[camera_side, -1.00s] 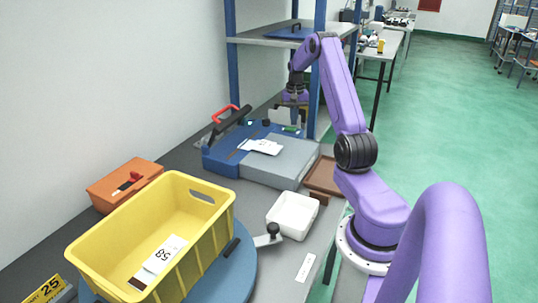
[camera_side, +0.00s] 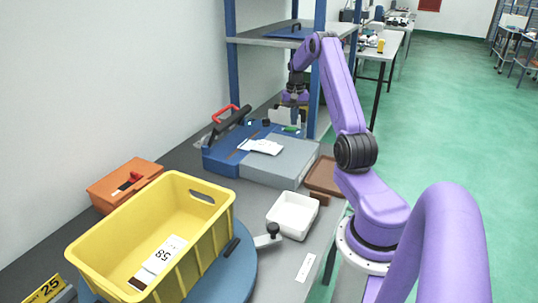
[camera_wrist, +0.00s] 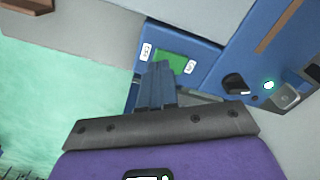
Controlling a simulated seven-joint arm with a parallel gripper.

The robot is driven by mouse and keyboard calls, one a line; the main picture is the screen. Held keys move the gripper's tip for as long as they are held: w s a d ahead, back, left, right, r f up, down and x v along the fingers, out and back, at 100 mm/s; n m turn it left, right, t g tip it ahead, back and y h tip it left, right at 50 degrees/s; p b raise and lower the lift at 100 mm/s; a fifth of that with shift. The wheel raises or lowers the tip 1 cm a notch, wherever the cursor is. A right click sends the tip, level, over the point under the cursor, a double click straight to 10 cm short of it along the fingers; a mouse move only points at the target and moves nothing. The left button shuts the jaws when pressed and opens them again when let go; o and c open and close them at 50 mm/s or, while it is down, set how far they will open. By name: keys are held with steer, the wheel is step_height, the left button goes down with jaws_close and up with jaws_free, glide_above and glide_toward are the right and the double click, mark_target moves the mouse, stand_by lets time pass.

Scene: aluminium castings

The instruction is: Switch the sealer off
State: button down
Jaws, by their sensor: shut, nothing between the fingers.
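The sealer (camera_side: 222,160) is a blue machine with a raised black arm and red handle (camera_side: 225,113), standing by the wall in the side view. In the wrist view its green switch (camera_wrist: 171,62) sits between two small white labels, whose marks are too small to read. A small cyan light (camera_wrist: 268,85) glows on the sealer beside a black knob (camera_wrist: 236,84). My gripper (camera_side: 295,117) is shut and empty, pointing down over the switch end of the sealer. In the wrist view its fingertips (camera_wrist: 158,68) overlap the switch's near-left edge; I cannot tell whether they touch it.
A grey block (camera_side: 281,160) adjoins the sealer, with a white packet (camera_side: 262,147) on top. A blue shelf post (camera_side: 320,90) stands close behind my gripper. A brown tray (camera_side: 325,176), white bin (camera_side: 292,215), yellow crate (camera_side: 205,245) and orange box (camera_side: 125,183) lie nearer.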

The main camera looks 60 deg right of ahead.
mark_target(293, 128)
steer(key=shift+f, duration=1)
stand_by(0.9)
steer(key=shift+r, duration=3.5)
steer(key=shift+w+a, duration=0.1)
